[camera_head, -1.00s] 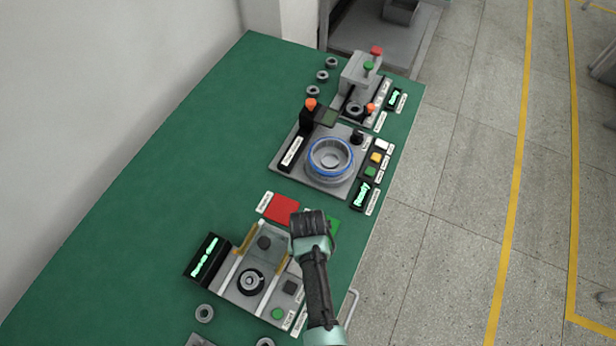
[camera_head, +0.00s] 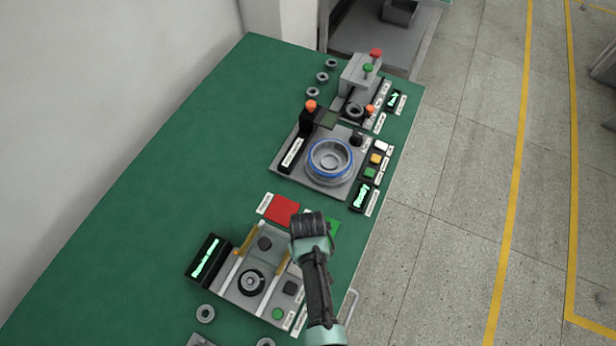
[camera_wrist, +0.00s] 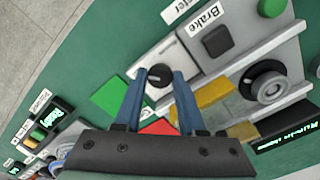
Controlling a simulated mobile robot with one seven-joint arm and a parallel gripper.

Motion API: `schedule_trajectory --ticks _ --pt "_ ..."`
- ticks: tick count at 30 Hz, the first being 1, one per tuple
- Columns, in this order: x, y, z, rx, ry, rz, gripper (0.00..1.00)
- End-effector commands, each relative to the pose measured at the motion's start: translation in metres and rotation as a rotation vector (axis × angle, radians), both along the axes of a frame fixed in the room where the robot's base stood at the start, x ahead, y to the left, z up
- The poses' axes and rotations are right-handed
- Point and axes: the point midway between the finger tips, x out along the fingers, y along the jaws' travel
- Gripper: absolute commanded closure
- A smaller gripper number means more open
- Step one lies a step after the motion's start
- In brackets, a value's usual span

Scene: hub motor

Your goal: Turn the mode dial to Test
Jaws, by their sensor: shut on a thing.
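The mode dial, a small black knob with a pale pointer mark (camera_wrist: 158,76), sits at the edge of the near grey station in the wrist view. My gripper (camera_wrist: 160,78) has its two blue fingers on either side of the knob and is shut on it. Any lettering around the dial is too small or covered to read, so I cannot tell which mode the pointer marks. In the head view my gripper (camera_head: 312,228) is over the near station's right corner and hides the dial.
Beside the dial are a black Brake button (camera_wrist: 217,40), a round grey hub fixture (camera_head: 251,282) and yellow guard bars (camera_head: 246,241). A red pad (camera_head: 281,209) and green pad (camera_wrist: 110,97) lie nearby. Farther stations (camera_head: 342,190) stand beyond. The green table is clear at left.

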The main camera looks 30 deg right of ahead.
Motion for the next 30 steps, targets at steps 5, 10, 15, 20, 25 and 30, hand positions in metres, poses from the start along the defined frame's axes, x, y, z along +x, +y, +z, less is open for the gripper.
schedule_trajectory --ticks 5,10,15,20,25,30 --pt "0.000 0.000 0.000 0.000 0.000 0.002 1.00" --pt "0.000 0.000 0.000 0.000 0.000 0.002 0.39" --pt "0.000 0.000 0.000 0.000 0.000 0.001 0.31" --pt "0.000 0.000 0.000 0.000 0.000 0.000 0.31" --pt "0.001 0.000 0.010 -0.001 -0.003 0.000 0.31" --pt "0.001 0.000 0.035 -0.001 -0.003 0.000 0.31"
